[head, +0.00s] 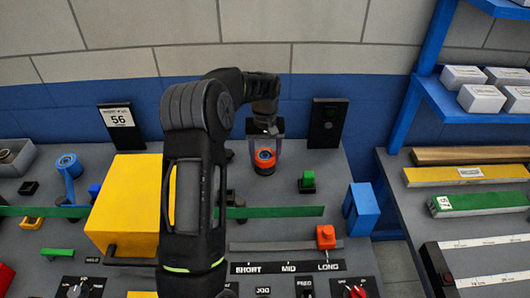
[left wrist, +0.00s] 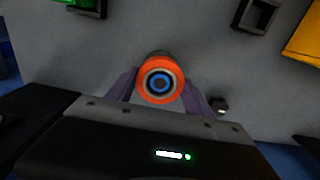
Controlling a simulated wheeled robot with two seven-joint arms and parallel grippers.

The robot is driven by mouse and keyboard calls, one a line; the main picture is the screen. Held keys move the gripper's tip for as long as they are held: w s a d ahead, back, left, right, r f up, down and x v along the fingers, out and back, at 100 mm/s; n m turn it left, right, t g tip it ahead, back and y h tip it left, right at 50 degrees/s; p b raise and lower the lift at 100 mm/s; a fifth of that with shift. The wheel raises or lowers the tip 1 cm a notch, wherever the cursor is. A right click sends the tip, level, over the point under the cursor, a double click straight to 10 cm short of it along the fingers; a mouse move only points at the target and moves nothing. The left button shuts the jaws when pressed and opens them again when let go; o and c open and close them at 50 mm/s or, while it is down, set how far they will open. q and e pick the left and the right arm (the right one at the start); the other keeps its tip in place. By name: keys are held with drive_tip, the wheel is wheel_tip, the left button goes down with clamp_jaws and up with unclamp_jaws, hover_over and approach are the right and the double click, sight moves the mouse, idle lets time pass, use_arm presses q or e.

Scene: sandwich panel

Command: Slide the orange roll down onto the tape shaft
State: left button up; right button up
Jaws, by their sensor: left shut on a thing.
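The orange roll (head: 265,158) is between the fingers of my left gripper (head: 266,148), at the back of the grey panel. In the left wrist view the orange roll (left wrist: 137,82) faces the camera, with a pale ring and a blue and dark centre. The two fingers of my left gripper (left wrist: 160,92) are shut on its sides. I cannot tell whether the blue centre is the roll's core or a shaft inside it. I cannot make out the tape shaft for certain; the roll and gripper hide what is under them. My right gripper is not in view.
A dark upright plate (head: 327,123) stands right of the gripper. A green button (head: 307,181) and a blue block (head: 361,210) are nearer on the right. A green strip (head: 285,212) crosses the panel.

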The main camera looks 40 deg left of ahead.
use_arm(q)
drive_tip(key=shift+f+b, duration=1)
drive_tip(key=shift+f, duration=0.4)
drive_tip(key=o, duration=1.5)
drive_tip(key=shift+f, duration=0.1)
drive_tip(key=shift+r, duration=0.35)
wheel_tip(320, 180, up, 10)
drive_tip(key=p, duration=0.6)
drive_tip(key=shift+f+p, duration=0.25)
drive_tip(key=shift+p, duration=0.15)
